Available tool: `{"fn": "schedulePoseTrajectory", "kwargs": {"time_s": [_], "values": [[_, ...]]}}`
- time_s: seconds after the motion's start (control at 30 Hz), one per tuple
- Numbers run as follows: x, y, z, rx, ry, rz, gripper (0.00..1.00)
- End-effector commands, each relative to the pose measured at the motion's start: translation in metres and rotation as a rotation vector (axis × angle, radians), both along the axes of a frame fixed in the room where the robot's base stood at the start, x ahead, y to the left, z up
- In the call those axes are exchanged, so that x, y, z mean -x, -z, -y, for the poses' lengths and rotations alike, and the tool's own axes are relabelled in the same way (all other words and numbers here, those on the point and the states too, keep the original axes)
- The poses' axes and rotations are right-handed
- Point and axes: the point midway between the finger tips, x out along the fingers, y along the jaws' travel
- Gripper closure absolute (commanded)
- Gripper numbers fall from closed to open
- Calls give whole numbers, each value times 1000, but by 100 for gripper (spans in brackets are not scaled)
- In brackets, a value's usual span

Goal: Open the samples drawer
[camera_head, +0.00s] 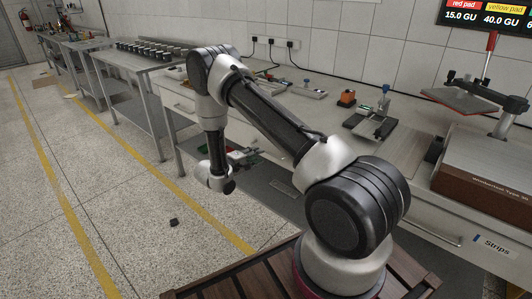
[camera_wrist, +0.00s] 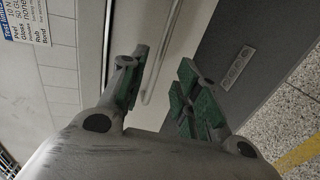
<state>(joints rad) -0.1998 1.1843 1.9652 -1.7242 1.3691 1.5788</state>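In the wrist view my gripper (camera_wrist: 164,60) is open, its two grey fingers with green pads spread apart. A long metal bar handle (camera_wrist: 158,58) on a pale front (camera_wrist: 187,30) lies beyond and between the fingertips. The handle appears apart from the fingers, but the depth is hard to judge. No samples label is readable, so I cannot confirm which drawer this is.
A drawer labelled Strips (camera_head: 455,230) is at the right of the bench (camera_head: 400,145). A brown-sided test machine (camera_head: 487,178) stands above it. A small dark object (camera_head: 174,222) lies on the floor at left. Open floor (camera_head: 120,190) extends left of the arm.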

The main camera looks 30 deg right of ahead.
Motion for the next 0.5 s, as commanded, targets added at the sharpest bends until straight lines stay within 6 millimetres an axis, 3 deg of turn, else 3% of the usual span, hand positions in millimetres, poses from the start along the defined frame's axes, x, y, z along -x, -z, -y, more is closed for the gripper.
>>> {"fn": "schedulePoseTrajectory", "kwargs": {"time_s": [0.3,0.5], "values": [[-17,10,50,0,5,0,68],[-22,13,64,1,4,-2,68]]}}
